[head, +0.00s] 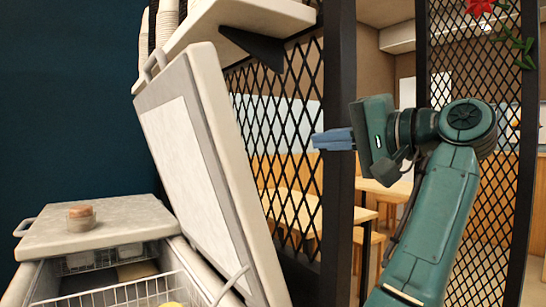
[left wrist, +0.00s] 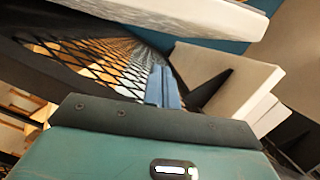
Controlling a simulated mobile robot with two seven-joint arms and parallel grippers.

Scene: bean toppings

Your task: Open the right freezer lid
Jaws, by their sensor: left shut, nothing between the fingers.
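The right freezer lid (head: 186,165) stands raised and steeply tilted in the head view, its pale inner panel facing left. Its handle (head: 154,64) is at the top edge. Below it the freezer (head: 232,290) is open, with wire baskets inside. My left gripper (head: 333,140) is to the right of the lid, apart from it, in front of the lattice. Its blue fingers are shut and empty, pointing left. The fingers also show in the left wrist view (left wrist: 163,87), with pale slabs around them that I cannot identify surely. My right gripper is not in view.
The left freezer lid (head: 120,222) lies flat with a small round container (head: 81,217) on it. A pale shelf (head: 235,18) overhangs above the raised lid. A black lattice partition (head: 290,125) and its dark post (head: 338,220) stand behind my gripper. Wooden tables (head: 385,190) are beyond.

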